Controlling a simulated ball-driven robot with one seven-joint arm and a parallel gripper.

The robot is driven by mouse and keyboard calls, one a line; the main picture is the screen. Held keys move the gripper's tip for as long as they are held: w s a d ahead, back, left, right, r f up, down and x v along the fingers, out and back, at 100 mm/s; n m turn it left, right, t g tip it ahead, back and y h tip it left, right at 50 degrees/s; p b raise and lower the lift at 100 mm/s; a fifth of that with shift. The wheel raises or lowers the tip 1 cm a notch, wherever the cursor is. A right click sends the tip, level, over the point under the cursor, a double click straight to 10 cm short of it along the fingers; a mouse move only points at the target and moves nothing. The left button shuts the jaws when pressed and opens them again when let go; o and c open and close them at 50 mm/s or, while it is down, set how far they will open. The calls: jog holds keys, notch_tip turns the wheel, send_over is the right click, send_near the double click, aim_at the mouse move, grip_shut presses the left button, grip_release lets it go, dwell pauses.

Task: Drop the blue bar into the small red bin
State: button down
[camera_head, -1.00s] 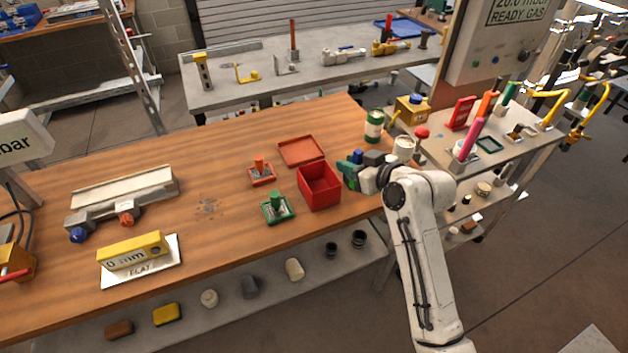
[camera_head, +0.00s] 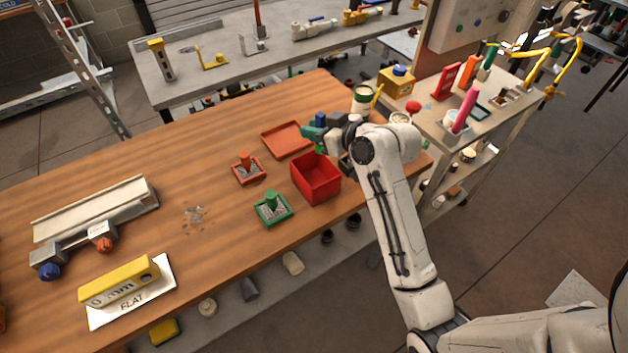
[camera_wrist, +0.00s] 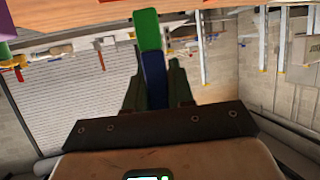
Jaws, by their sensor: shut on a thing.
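The small red bin (camera_head: 323,187) is open-topped and stands near the right front edge of the wooden bench. My gripper (camera_head: 317,133) is just beyond its far rim in the head view, seemingly above the bench; its exact height is hard to tell. It is shut on the blue bar (camera_head: 321,119), which shows as a small blue end there. In the wrist view the dark blue bar (camera_wrist: 154,78) sits between the two fingers (camera_wrist: 154,92). A green piece (camera_wrist: 147,30) shows at its far end; I cannot tell whether it is joined.
A flat red tray (camera_head: 287,140) lies beside the bin. A red-based block (camera_head: 248,168) and a green-based block (camera_head: 272,208) stand to its left. A green-and-white can (camera_head: 363,98) stands behind my wrist.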

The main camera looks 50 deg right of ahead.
notch_tip(320, 180, down, 4)
jog(key=shift+r+b, duration=0.1)
jog(key=shift+b, duration=1.1)
jog(key=c, duration=0.9)
grip_release()
jog(key=shift+s, duration=0.1)
jog(key=b+v, duration=0.1)
jog(key=v, duration=0.9)
jog(key=shift+s+r+b, duration=0.2)
jog(key=shift+s+b, duration=0.1)
jog(key=shift+b, duration=0.05)
